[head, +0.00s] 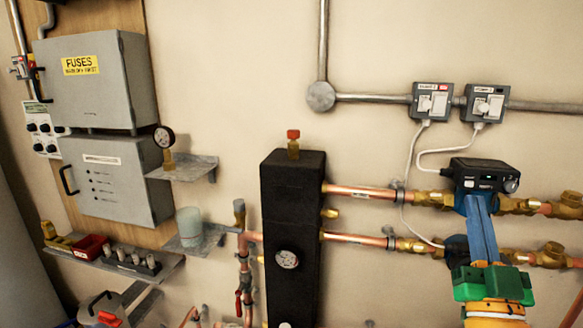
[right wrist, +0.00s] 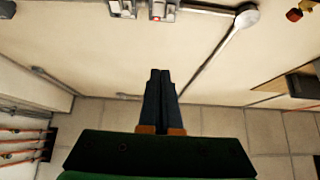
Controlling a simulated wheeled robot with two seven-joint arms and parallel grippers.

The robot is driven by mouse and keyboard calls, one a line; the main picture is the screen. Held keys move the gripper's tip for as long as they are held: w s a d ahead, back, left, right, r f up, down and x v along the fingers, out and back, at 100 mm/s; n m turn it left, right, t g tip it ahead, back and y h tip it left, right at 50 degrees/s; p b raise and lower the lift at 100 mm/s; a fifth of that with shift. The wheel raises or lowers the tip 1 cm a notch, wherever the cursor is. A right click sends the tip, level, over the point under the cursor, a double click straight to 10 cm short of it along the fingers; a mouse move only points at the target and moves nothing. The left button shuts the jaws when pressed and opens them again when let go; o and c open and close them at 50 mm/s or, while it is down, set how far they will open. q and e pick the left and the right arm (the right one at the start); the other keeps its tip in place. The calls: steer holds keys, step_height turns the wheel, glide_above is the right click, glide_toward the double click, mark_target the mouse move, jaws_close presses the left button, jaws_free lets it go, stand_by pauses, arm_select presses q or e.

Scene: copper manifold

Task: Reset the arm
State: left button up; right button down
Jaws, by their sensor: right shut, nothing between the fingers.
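My right gripper (head: 479,196) is at the right of the head view, with long blue fingers pointing up and a green body below. Its fingers are together and nothing shows between them. In the picture the fingertips overlap the lower part of a black pump unit (head: 486,169) on the upper copper pipe; I cannot tell whether they touch it. The right wrist view also shows the closed right gripper (right wrist: 160,74), with bare wall beyond the tips. My left gripper is in neither view.
Copper pipes (head: 361,191) run from a tall black manifold (head: 293,215) towards the right. Two switched sockets, left (head: 432,101) and right (head: 485,103), sit above with white cables hanging down. Grey fuse boxes (head: 90,80) and small shelves (head: 187,170) are at left. The upper middle wall is mostly clear.

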steer(key=w+f+g+y, duration=0.25)
steer(key=w+f, duration=0.35)
steer(key=f, duration=0.4)
steer(key=a+f+n+g+y, duration=0.3)
steer(key=f+g, duration=0.5)
steer(key=f, duration=1.9)
steer(key=s+a+f+g, duration=0.2)
steer(key=s+f, duration=0.2)
steer(key=f, duration=0.4)
steer(key=s+a+f+g, duration=0.1)
steer(key=s+f+g, duration=0.1)
steer(key=s+f, duration=0.45)
steer(key=s+a+f+n+g, duration=0.1)
steer(key=s+f+g, duration=0.3)
steer(key=s+f, duration=0.4)
steer(key=s+a+f+g, duration=0.1)
steer(key=s+f+g, duration=0.4)
steer(key=s, duration=1.7)
step_height(320, 180, down, 4)
steer(key=shift+s+a+f+n, duration=0.15)
steer(key=shift+f+n, duration=0.05)
steer(key=shift+n, duration=0.2)
steer(key=shift+g, duration=0.25)
